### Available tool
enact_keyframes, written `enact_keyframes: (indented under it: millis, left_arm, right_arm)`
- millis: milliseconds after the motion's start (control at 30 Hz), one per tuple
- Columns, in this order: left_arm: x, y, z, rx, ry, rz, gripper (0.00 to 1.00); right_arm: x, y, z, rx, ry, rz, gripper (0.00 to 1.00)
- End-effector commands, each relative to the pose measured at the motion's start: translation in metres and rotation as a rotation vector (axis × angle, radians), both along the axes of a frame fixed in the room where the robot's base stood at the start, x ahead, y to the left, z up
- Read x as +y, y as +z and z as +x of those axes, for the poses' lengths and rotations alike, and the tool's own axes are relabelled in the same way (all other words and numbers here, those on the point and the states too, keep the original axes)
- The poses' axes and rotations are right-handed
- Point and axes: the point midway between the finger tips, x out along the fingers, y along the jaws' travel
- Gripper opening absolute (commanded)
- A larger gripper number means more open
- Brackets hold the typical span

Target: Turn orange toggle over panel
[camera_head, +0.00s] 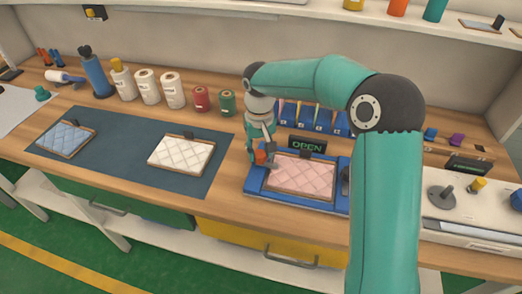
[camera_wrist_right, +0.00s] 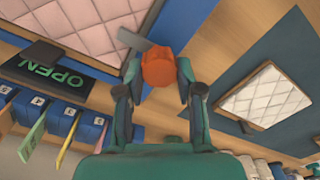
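The orange toggle (camera_head: 260,156) stands at the left edge of the blue panel (camera_head: 255,184), which carries a pink quilted pad (camera_head: 302,174). A grey bar reaches from the toggle toward the pad. My right gripper (camera_head: 261,148) points down at the toggle. In the right wrist view, the toggle (camera_wrist_right: 158,66) lies between the two fingertips of my right gripper (camera_wrist_right: 158,72), with one finger close on each side. I cannot tell whether the fingers touch it. My left gripper is not in view.
An OPEN sign (camera_head: 307,145) stands behind the pad, with blue bins (camera_head: 318,119) behind it. A dark mat (camera_head: 120,162) to the left holds a white pad (camera_head: 182,154) and a blue pad (camera_head: 66,138). Bottles and spools line the back. My right arm covers part of the panel's right side.

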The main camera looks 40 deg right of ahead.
Motion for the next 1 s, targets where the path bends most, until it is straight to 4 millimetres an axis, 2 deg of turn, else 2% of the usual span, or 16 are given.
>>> enact_keyframes:
  millis: [33, 100, 133, 433, 567, 667, 1000]
  left_arm:
    - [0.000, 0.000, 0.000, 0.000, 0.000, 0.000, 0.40]
    - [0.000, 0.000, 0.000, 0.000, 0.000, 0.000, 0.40]
    - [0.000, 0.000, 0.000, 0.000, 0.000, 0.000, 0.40]
    - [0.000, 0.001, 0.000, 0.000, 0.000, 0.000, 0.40]
    - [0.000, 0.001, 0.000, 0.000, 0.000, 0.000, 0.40]
    - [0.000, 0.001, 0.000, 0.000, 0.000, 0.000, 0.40]
    - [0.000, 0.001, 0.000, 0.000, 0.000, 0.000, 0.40]
  right_arm:
    - [0.000, 0.002, 0.001, -0.006, -0.001, -0.001, 0.46]
    - [0.000, 0.002, 0.000, -0.003, 0.000, -0.001, 0.58]
    - [0.000, 0.001, 0.000, -0.001, 0.000, 0.000, 0.60]
    - [0.000, 0.000, -0.001, 0.005, 0.001, 0.000, 0.60]
    - [0.000, 0.008, -0.001, 0.003, 0.001, 0.000, 0.60]
    - [0.000, 0.021, 0.000, 0.002, 0.002, 0.000, 0.60]
    - [0.000, 0.088, 0.000, 0.000, 0.001, 0.001, 0.60]
